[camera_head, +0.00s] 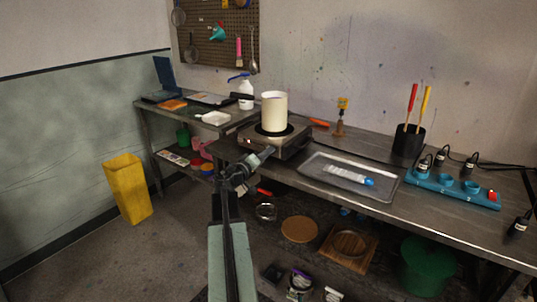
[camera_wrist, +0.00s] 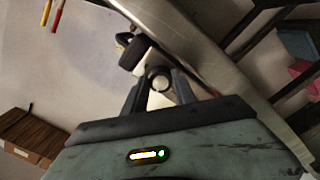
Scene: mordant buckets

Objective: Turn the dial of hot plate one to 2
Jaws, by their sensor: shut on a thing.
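The hot plate (camera_head: 290,146), a low metal box with a dark round top, stands near the front edge of the bench. A tall cream pot (camera_head: 274,112) stands upright on it. My gripper (camera_head: 266,153) reaches up to its front face and covers the dial in the head view. In the wrist view, the round dial (camera_wrist: 158,78) sits between the two dark fingers of my gripper (camera_wrist: 157,88), which are shut on it. I cannot read the dial's setting or any numbers.
A metal tray (camera_head: 389,193) with a blue-capped tube lies right of the hot plate. A teal power strip (camera_head: 463,193) with black plugs is at the right. A yellow bin (camera_head: 128,190) stands on the floor.

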